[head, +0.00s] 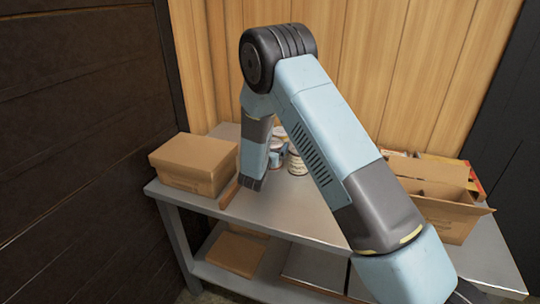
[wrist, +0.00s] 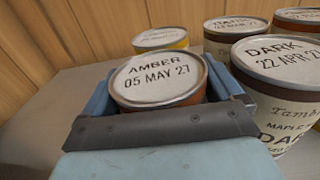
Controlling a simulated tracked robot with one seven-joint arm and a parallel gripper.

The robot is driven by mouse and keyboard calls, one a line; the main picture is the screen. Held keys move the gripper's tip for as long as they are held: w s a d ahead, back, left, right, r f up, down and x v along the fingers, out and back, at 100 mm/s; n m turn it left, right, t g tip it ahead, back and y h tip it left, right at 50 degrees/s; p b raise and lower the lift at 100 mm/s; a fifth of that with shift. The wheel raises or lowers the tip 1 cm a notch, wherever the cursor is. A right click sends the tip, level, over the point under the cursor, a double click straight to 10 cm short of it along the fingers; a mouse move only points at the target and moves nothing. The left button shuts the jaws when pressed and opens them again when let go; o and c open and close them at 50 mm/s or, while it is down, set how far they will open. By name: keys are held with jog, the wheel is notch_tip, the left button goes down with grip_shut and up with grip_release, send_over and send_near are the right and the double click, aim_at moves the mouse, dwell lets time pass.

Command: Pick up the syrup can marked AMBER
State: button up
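The AMBER can (wrist: 158,80) has a pale lid reading "AMBER 05 MAY 27" and a brownish rim. In the wrist view it stands between the two blue fingers of my gripper (wrist: 160,70), one on each side. The fingers are very close to its sides, but whether both press on it is not clear. The palm bar hides the can's lower front. In the head view my arm hides most of the gripper and this can.
A DARK can (wrist: 285,75) stands close on the right of my gripper, with several other cans behind. The cans are on a grey table (head: 285,205) against a plank wall. A closed carton (head: 195,165) is left, an open carton (head: 445,210) right.

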jog(key=c, duration=0.7)
jog(key=shift+c, duration=0.7)
jog(key=shift+r, duration=0.15)
